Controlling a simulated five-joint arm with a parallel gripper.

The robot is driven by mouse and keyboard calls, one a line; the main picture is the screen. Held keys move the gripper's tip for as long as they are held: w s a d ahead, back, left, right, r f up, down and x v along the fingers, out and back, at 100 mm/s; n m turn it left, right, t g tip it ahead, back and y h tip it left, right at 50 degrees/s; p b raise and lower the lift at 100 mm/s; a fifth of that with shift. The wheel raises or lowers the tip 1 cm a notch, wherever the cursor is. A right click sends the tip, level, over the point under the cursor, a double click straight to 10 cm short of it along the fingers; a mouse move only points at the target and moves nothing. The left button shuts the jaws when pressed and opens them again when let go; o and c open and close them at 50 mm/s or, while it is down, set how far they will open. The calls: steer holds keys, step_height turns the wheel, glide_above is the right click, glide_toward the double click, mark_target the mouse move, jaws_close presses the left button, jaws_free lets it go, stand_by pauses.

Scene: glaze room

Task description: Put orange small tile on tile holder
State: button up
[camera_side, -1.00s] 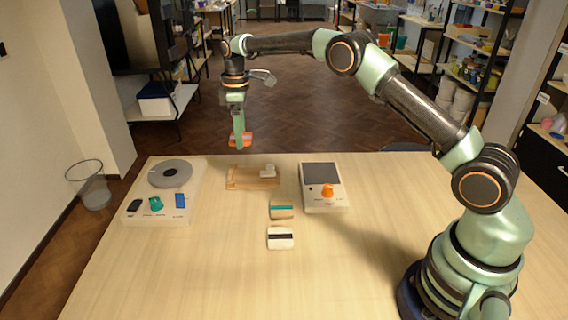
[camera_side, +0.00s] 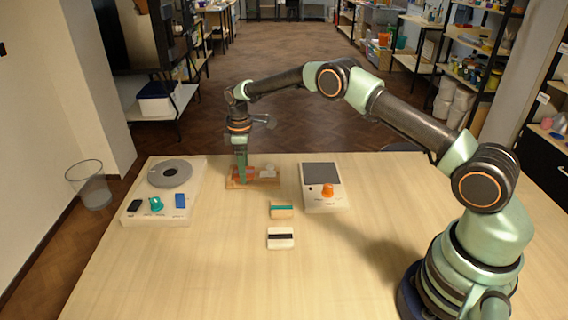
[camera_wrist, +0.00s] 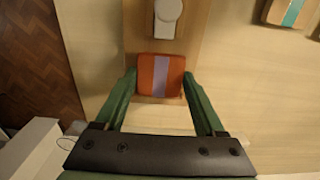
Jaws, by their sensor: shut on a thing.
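The orange small tile (camera_wrist: 145,75) has a lilac stripe and sits between my green fingers in the wrist view. In the side view the tile (camera_side: 250,172) shows beside my fingertips. My gripper (camera_wrist: 160,82) is shut on it. A flat wooden board (camera_side: 266,182), likely the tile holder, lies at the table's far side; it also shows under the tile in the wrist view (camera_wrist: 138,32). A white raised piece (camera_wrist: 168,14) stands on it. The tile is low over the board's left part in the side view. I cannot tell whether it touches.
A device with a grey disc (camera_side: 169,173) stands left of the board. A device with a dark plate (camera_side: 321,174) and orange knob stands right. A teal-striped tile (camera_side: 281,211) and a black-striped white tile (camera_side: 281,239) lie nearer. The front table is clear.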

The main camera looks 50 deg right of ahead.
steer(key=shift+f, duration=0.1)
steer(key=o, duration=1.5)
steer(key=shift+o, duration=0.2)
step_height(320, 180, up, 12)
steer(key=r, duration=0.1)
step_height(320, 180, up, 8)
steer(key=m+t, duration=0.1)
steer(key=m, duration=0.1)
glide_above(253, 177)
steer(key=s+r+m+t, duration=0.2)
steer(key=s+r, duration=0.4)
steer(key=s, duration=0.2)
steer(key=s+f+m+t, duration=0.2)
steer(key=s+m, duration=0.3)
steer(key=s, duration=1.2)
steer(key=shift+a+f+t, duration=0.3)
steer(key=shift+a+f, duration=0.05)
steer(key=shift+f, duration=0.2)
